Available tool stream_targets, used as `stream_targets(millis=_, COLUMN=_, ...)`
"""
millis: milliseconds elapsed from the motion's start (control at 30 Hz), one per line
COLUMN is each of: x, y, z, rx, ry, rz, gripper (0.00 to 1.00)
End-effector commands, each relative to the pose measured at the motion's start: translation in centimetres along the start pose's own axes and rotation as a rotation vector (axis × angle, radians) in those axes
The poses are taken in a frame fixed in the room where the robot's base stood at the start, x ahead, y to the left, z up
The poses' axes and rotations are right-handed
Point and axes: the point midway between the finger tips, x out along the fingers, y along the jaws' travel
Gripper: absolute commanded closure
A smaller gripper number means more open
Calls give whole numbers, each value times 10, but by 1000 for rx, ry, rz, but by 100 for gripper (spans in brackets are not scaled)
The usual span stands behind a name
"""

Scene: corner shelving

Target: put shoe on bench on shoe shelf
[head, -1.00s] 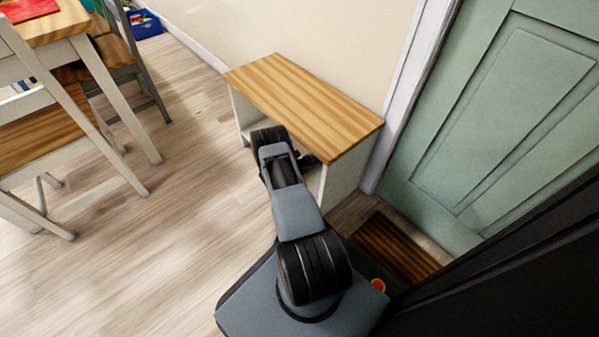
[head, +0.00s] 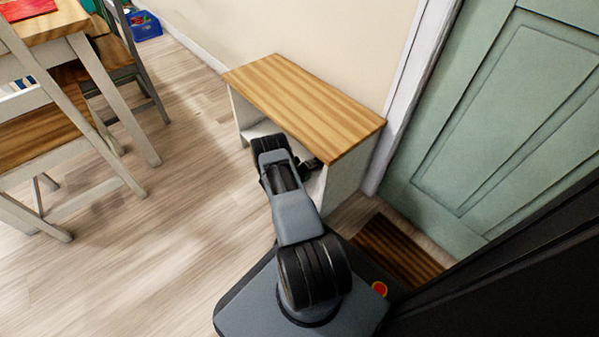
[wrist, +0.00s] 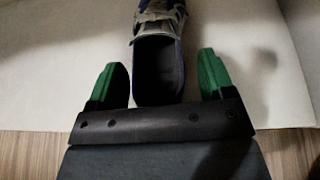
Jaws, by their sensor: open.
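A shoe (wrist: 158,60), grey with a dark blue rim and a dark inside, lies on a white shelf board (wrist: 245,100) in the wrist view, its heel opening towards me. My gripper (wrist: 156,78) is open, with one green-tipped finger on each side of the shoe's heel and visible gaps to both. The shoe's toe is cut off by the top of the picture. In the head view the white bench with a wooden top (head: 305,105) stands against the wall. My gripper reaches into its open front, and my arm hides most of the inside.
The green door (head: 490,120) and a brown doormat (head: 395,250) are right of the bench. A wooden table (head: 50,30) with chairs (head: 50,140) and a blue bin (head: 145,25) are at the left. Open floor (head: 150,240) lies between the chairs and the bench.

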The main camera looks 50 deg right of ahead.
Motion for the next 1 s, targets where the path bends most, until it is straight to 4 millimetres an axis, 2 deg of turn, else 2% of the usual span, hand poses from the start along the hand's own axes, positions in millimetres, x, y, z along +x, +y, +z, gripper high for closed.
stream_targets(millis=267, x=2, y=1, z=0, rx=-4, ry=6, rz=-2, gripper=25)
stream_targets(millis=367, x=-10, y=2, z=-1, rx=-9, ry=12, rz=-2, gripper=25)
stream_targets(millis=800, x=-84, y=3, z=-8, rx=-22, ry=26, rz=-6, gripper=25)
stream_targets(millis=1000, x=-104, y=4, z=-9, rx=-21, ry=27, rz=-7, gripper=25)
